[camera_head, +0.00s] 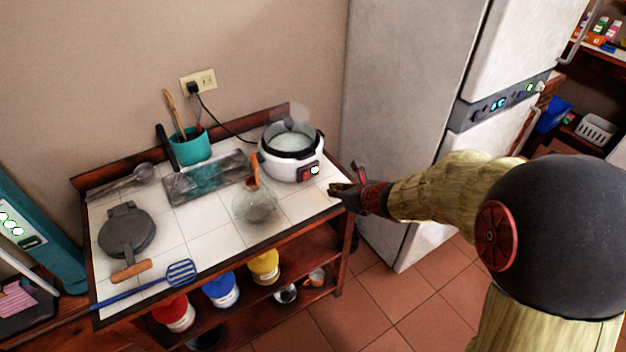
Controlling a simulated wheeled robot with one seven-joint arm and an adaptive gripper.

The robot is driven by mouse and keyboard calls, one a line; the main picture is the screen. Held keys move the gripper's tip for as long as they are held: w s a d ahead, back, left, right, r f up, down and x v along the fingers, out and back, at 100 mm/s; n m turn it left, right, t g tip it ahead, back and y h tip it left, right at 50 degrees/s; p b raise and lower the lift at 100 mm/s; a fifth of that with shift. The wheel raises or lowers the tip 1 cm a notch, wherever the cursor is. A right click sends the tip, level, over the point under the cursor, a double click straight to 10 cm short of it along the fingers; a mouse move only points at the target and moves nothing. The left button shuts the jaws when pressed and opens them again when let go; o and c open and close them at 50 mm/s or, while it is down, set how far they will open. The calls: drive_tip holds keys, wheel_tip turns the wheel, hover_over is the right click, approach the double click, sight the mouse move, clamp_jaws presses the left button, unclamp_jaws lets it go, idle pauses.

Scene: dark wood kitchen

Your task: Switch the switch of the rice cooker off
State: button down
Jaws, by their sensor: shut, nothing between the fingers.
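The rice cooker (279,168) is white with a dark rim and stands at the back right of the tiled table. Its pot looks filled with something pale, and faint steam seems to rise above it. On its front is a red panel (306,174) with a bright white spot beside it; the switch's position is too small to tell. A dark cord runs from the cooker to the wall outlet. My gripper (334,190) is shut and empty at the table's right edge, a little right of and below the panel, apart from it as far as I can tell.
A teal pot (190,147) with utensils, a dark tray (207,180), a waffle iron (127,232) and a blue spatula (150,284) lie further left. The fridge (410,110) stands close on the right.

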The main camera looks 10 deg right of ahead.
sight(305, 178)
drive_tip(key=b+x, duration=0.3)
drive_tip(key=x, duration=0.7)
drive_tip(key=shift+w+a+f+b, duration=0.15)
drive_tip(key=shift+f+b, duration=0.1)
drive_tip(key=shift+b, duration=0.15)
drive_tip(key=shift+w+a+r, duration=0.15)
drive_tip(key=shift+w+r, duration=0.05)
drive_tip(key=shift+w, duration=0.35)
drive_tip(key=shift+w+a+r, duration=0.2)
drive_tip(key=shift+w, duration=0.35)
drive_tip(key=shift+w+a+r, duration=0.15)
drive_tip(key=shift+w, duration=0.5)
drive_tip(key=p, duration=0.2)
drive_tip(key=r+p, duration=0.1)
drive_tip(key=p, duration=0.1)
drive_tip(key=shift+w+a+g+p, duration=0.15)
drive_tip(key=shift+w+g+p, duration=0.15)
drive_tip(key=shift+w+p, duration=0.1)
drive_tip(key=shift+f+b, duration=0.3)
